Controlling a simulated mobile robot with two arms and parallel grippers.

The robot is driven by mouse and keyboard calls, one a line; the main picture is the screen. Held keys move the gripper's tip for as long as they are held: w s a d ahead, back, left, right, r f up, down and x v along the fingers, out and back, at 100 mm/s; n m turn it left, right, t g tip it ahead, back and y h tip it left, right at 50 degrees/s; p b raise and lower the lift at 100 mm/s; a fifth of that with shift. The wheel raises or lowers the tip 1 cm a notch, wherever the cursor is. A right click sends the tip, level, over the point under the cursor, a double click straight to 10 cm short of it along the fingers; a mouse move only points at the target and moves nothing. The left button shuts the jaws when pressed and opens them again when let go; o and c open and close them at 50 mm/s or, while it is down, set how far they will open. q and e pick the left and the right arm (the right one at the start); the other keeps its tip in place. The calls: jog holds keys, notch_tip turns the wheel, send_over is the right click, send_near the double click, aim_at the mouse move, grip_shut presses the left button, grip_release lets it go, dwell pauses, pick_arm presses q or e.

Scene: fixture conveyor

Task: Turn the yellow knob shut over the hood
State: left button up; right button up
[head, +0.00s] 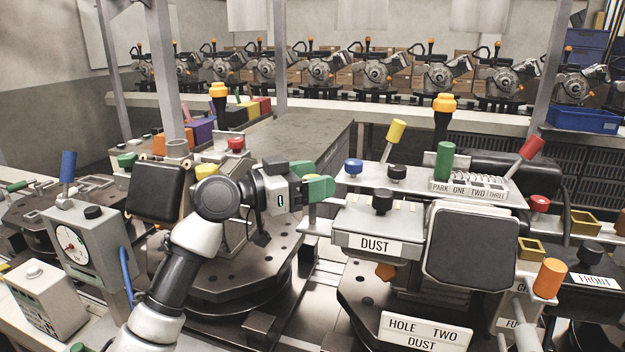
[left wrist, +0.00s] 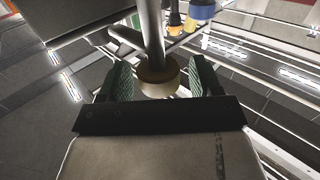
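My left gripper (head: 319,189) has green fingers and points right, just left of the grey hood box labelled DUST (head: 350,222). In the left wrist view my left gripper (left wrist: 158,82) is open, its fingers on either side of a pale, yellowish round end (left wrist: 158,84) of a grey rod. Whether they touch it I cannot tell. A tilted yellow handle (head: 397,129) stands above the pale shelf behind the hood. Another yellow knob (head: 207,171) is left of my wrist, partly covered. Which one the task means is unclear. My right gripper is not in view.
A blue knob (head: 353,167) and a black knob (head: 397,172) sit on the shelf beyond my fingers. A green handle (head: 444,160) and red handle (head: 531,147) stand further right. A dark padded block (head: 471,250) stands right of the hood.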

pick_arm(q)
jog(key=shift+a, duration=0.1)
jog(key=shift+s+a, duration=0.15)
jog(key=shift+a, duration=0.15)
jog(key=b+v, duration=0.2)
jog(key=v, duration=0.8)
jog(key=shift+b, duration=0.4)
jog(key=shift+s, duration=0.1)
